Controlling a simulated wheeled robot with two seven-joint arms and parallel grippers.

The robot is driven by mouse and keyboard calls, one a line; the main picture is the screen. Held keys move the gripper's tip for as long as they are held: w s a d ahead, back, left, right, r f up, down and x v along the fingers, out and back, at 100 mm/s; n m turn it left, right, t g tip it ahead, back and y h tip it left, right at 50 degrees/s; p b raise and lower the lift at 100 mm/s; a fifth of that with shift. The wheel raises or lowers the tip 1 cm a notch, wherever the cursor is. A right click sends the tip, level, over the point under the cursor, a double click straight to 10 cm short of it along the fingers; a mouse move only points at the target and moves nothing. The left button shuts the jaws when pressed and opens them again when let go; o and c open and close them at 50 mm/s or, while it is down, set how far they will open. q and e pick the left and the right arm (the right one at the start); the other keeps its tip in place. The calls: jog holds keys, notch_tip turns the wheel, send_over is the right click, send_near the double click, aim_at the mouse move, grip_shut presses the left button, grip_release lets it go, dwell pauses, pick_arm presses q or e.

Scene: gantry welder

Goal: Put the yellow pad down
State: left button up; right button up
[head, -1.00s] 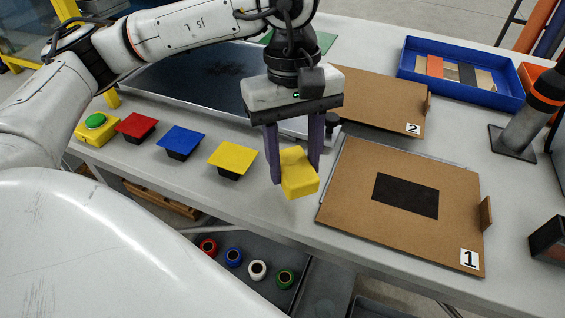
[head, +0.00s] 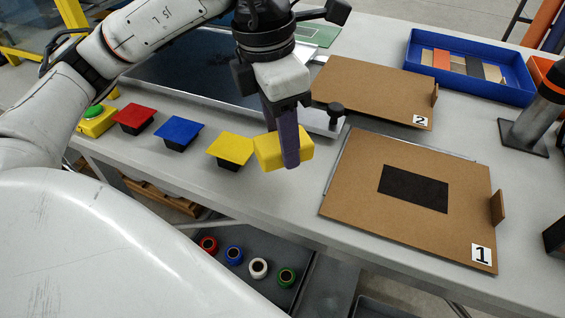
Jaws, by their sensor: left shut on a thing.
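The yellow pad (head: 268,152) is a small block held in my left gripper (head: 288,160). The gripper is shut on it, and one dark finger crosses the pad's near face. The pad appears above the grey bench, just right of the yellow square-topped stand (head: 230,149). Whether the pad touches that stand or the bench cannot be told. My right gripper is not in view.
A blue-topped stand (head: 179,131) and a red-topped stand (head: 134,117) are to the left, with a green button on a yellow box (head: 96,119) beyond. Board 1 (head: 360,222) with a black rectangle lies to the right. Board 2 (head: 365,95) and a blue tray (head: 415,63) lie behind.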

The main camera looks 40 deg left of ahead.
aim_at(273, 142)
pick_arm(q)
jog(key=shift+f, duration=3.05)
jog(key=shift+f+b, duration=0.2)
jog(key=shift+b, duration=0.1)
jog(key=o, duration=0.9)
jog(key=shift+o, duration=0.2)
jog(key=shift+r, duration=0.15)
jog(key=shift+r+p, duration=0.25)
jog(key=shift+p, duration=0.1)
jog(key=r, duration=0.7)
jog(key=s+r+p, duration=0.1)
jog(key=r, duration=0.2)
jog(key=shift+a+r, duration=0.35)
jog(key=shift+r, duration=0.05)
jog(key=shift+s+r, duration=0.1)
jog(key=shift+r, duration=0.3)
